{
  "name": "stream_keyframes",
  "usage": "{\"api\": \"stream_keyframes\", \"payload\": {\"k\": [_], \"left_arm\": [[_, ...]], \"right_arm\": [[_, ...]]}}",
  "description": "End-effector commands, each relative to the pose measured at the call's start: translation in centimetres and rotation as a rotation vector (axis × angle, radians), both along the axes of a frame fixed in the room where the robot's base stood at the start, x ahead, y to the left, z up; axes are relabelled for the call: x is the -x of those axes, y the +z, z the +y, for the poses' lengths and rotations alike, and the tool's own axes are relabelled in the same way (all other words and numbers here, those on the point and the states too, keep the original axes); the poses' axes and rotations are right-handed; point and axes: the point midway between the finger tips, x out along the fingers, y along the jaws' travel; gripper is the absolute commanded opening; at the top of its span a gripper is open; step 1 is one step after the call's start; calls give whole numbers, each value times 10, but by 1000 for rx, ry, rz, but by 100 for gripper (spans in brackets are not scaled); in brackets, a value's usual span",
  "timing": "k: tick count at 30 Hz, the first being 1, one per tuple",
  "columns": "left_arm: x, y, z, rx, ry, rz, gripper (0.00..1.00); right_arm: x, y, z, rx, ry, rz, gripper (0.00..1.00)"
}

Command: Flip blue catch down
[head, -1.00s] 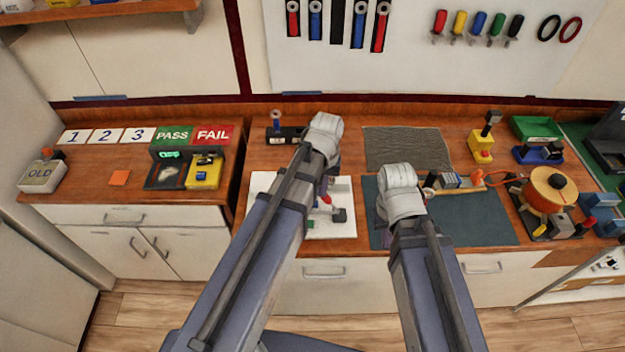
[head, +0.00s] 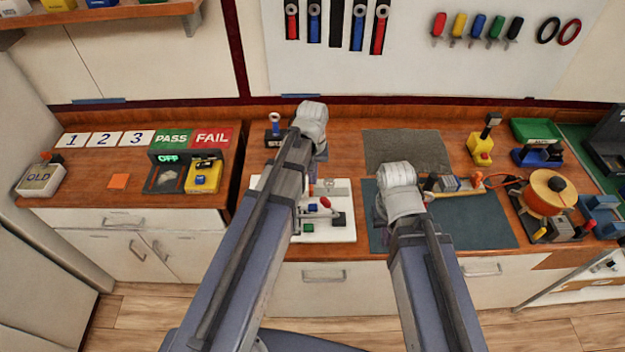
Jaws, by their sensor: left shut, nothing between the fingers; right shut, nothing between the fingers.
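A white board (head: 340,236) lies on the middle bench, partly behind my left arm. It carries a small blue piece (head: 312,208), a red knob (head: 325,202), a green block (head: 308,228) and a dark block (head: 339,219). The blue piece may be the blue catch; its position is too small to tell. My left gripper (head: 313,172) points down over the board's back part, mostly hidden behind its own wrist and arm; it is shut and empty. My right gripper (head: 380,212) is shut and empty above the left part of the dark mat (head: 450,225), right of the board.
A blue-handled tool in a black base (head: 274,135) stands behind the board. A grey mat (head: 407,148) lies at the back. An orange reel (head: 550,190) and yellow stand (head: 480,148) are right. A tester (head: 172,172) reading OFF is on the left bench.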

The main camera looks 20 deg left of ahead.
Motion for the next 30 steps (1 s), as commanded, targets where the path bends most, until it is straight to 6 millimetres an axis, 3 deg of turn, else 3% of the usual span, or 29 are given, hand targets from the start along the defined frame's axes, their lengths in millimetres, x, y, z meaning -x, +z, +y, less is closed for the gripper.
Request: {"api": "stream_keyframes", "payload": {"k": [1, 21, 30], "left_arm": [[0, -12, 0, 0, 0, 0, 0], [0, -106, 0, 0, 0, 0, 0], [0, -125, 0, 0, 0, 0, 0]], "right_arm": [[0, -11, 0, 0, 1, 0, 0], [0, -106, 0, 2, 8, 0, 0], [0, -125, 0, 2, 8, 0, 0]]}}
